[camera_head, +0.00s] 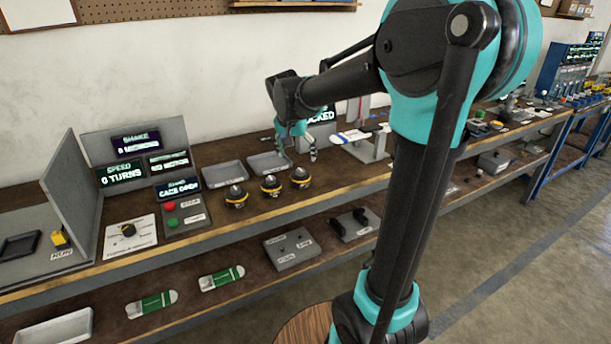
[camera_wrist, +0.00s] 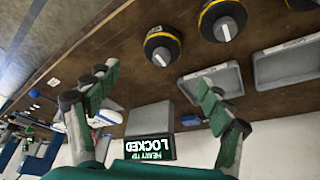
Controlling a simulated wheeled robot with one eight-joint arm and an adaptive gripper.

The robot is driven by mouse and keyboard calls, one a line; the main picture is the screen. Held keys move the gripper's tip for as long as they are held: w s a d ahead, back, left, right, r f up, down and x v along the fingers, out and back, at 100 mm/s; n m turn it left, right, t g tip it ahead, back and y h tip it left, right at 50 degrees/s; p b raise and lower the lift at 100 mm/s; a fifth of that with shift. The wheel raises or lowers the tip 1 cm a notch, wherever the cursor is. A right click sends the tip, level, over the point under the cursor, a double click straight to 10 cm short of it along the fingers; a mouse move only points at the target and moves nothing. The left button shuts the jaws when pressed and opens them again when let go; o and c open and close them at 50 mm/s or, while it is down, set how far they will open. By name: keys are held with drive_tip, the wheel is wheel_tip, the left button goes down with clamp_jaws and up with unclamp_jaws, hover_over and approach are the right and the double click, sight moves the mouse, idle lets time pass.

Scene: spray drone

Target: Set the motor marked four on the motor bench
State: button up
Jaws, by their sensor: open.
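Three round black motors with yellow bands and grey shafts stand in a row on the bench top: left (camera_head: 236,196), middle (camera_head: 271,186) and right (camera_head: 300,177). No mark four is readable on any. The wrist view shows one whole motor (camera_wrist: 162,46), a second (camera_wrist: 222,20) and the edge of a third. The motor bench (camera_head: 155,150) is at the left, with grey walls and screens reading "0 TURNS", "NO MOTOR" and "CAGE OPEN". My gripper (camera_head: 299,150) is open and empty, behind the right motor; its spread fingers (camera_wrist: 156,84) show in the wrist view.
Two empty grey trays (camera_head: 223,174) (camera_head: 268,162) lie behind the motors. A "LOCKED" screen (camera_wrist: 148,148) stands near my gripper. A dial plate (camera_head: 130,233) and a red-green button box (camera_head: 183,214) sit before the motor bench. A lower shelf holds boards and grey boxes.

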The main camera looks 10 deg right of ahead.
drive_tip(key=s+d+f+n+y, duration=0.1)
drive_tip(key=s+d+f+n, duration=0.1)
drive_tip(key=s+f, duration=0.6)
drive_tip(key=s+d+f+n+y, duration=0.1)
drive_tip(key=s+d+f+n, duration=0.2)
drive_tip(key=s+f, duration=0.6)
drive_tip(key=s+d, duration=0.1)
drive_tip(key=s, duration=0.6)
drive_tip(key=shift+s+d+f, duration=0.2)
drive_tip(key=shift+s+f, duration=0.05)
drive_tip(key=shift+s, duration=0.15)
